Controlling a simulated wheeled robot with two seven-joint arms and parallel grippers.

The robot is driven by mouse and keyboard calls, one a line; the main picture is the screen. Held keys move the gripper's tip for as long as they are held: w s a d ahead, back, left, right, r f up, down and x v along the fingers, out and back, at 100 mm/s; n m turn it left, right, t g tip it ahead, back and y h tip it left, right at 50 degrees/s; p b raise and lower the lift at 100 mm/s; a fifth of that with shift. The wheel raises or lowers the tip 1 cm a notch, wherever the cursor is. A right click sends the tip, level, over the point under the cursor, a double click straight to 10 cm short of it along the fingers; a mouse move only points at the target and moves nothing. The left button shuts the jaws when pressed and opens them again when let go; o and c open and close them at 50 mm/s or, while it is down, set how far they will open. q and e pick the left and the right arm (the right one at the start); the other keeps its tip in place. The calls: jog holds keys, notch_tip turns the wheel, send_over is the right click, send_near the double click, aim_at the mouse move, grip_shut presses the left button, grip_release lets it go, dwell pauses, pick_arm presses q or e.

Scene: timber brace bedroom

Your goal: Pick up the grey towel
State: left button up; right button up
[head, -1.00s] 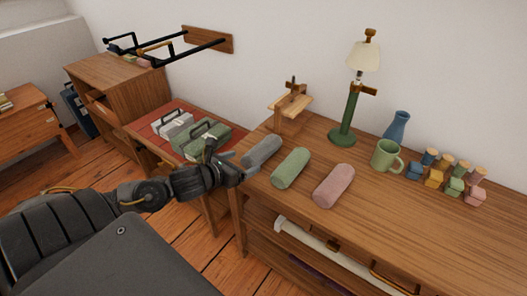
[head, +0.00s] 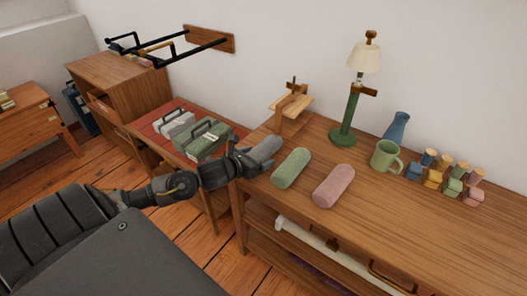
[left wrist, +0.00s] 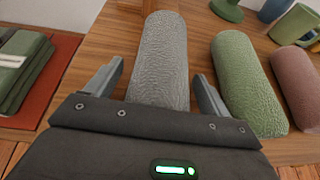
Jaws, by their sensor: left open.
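The grey towel (head: 264,149) is a rolled cylinder on the left end of the wooden dresser top, partly hidden by my gripper in the head view. In the left wrist view the grey towel (left wrist: 162,62) lies lengthwise ahead of my gripper. My left gripper (head: 250,161) is open at the near end of the towel. In the left wrist view its two fingers (left wrist: 152,88) stand on either side of the towel's near end, with a visible gap at each side. My right gripper is not in view.
A green rolled towel (head: 291,168) and a pink one (head: 334,186) lie just right of the grey one. A green lamp (head: 347,118), a mug (head: 386,157) and a blue vase (head: 396,127) stand further back. Cases sit on a red mat (head: 160,133) at the left.

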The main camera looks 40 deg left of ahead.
aim_at(262, 145)
pick_arm(q)
jog(key=shift+c, duration=0.2)
jog(key=c, duration=1.1)
jog(key=shift+r, duration=0.1)
